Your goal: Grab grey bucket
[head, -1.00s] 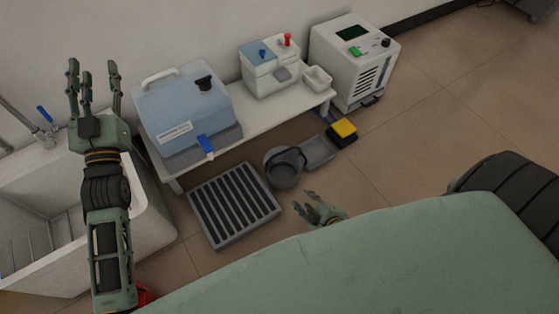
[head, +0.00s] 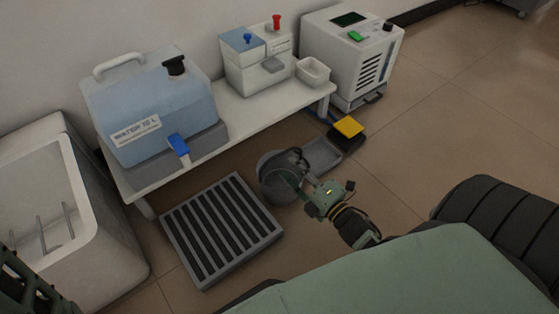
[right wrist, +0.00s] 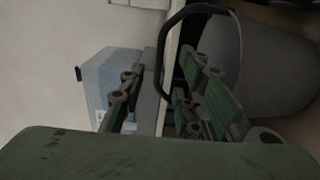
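The grey bucket (head: 270,188) stands on the floor just beyond the slatted grate, its dark handle raised at the rim. My right gripper (head: 303,183) is at the bucket's right side, with its fingers reaching over the rim toward the handle. In the right wrist view the fingers (right wrist: 163,88) are spread apart. The dark handle (right wrist: 163,62) curves through the space between them, and the grey bucket wall (right wrist: 275,60) fills the right side. I cannot tell whether a finger touches the handle. Of my left arm only a part shows at the lower left; its gripper is out of view.
A low white bench (head: 250,112) carries a blue water container (head: 150,105), a white box (head: 255,65) and a small tray (head: 313,70). A slatted grate (head: 222,232), a grey tray (head: 322,153) and a yellow-topped pedal (head: 348,128) lie around the bucket.

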